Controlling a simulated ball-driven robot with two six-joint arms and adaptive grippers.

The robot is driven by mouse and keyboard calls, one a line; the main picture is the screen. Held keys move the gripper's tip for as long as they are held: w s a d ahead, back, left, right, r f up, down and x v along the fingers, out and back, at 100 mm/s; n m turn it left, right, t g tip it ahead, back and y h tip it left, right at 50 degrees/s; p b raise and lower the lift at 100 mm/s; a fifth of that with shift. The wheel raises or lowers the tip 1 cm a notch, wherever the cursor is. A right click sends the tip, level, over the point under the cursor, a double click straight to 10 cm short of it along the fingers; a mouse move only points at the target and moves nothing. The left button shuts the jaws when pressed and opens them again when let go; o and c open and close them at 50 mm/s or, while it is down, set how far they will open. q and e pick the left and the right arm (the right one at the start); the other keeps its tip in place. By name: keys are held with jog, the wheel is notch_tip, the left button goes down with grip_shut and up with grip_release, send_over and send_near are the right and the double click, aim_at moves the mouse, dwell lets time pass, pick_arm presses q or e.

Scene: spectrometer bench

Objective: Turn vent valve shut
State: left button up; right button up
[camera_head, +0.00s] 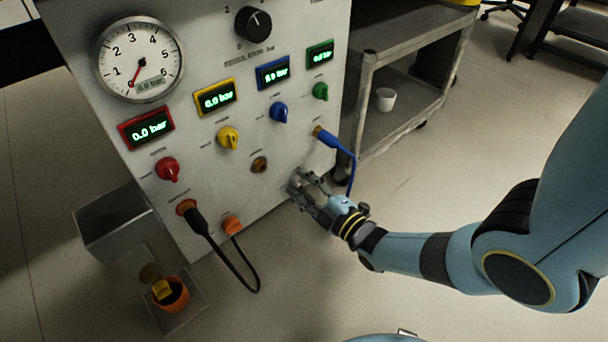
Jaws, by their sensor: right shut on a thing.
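The upright grey panel (215,60) carries the gauge and several knobs. My right gripper (306,186) is at the panel's lower right, its fingers against the panel face. It is shut on a small fitting there, which I take to be the vent valve; the fingers hide most of it, so its turn angle cannot be told. The round gauge (139,59) has its red needle near 0, and its small display reads 0.0 bar. My left gripper is not in view.
A blue cable (346,155) hangs from the panel close to my right gripper. A black cable (228,262) loops below the panel. Red (167,169), yellow (228,138), blue (278,113) and green (320,91) knobs sit above. A shelf cart (405,125) stands behind right.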

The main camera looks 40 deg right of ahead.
jog(key=n, duration=0.5)
jog(key=shift+s+f, duration=0.1)
dwell(0.4)
jog(key=shift+a, duration=0.1)
jog(key=o, duration=1.1)
jog(key=shift+o, duration=0.2)
jog(key=s+d, duration=0.1)
jog(key=s, duration=1.1)
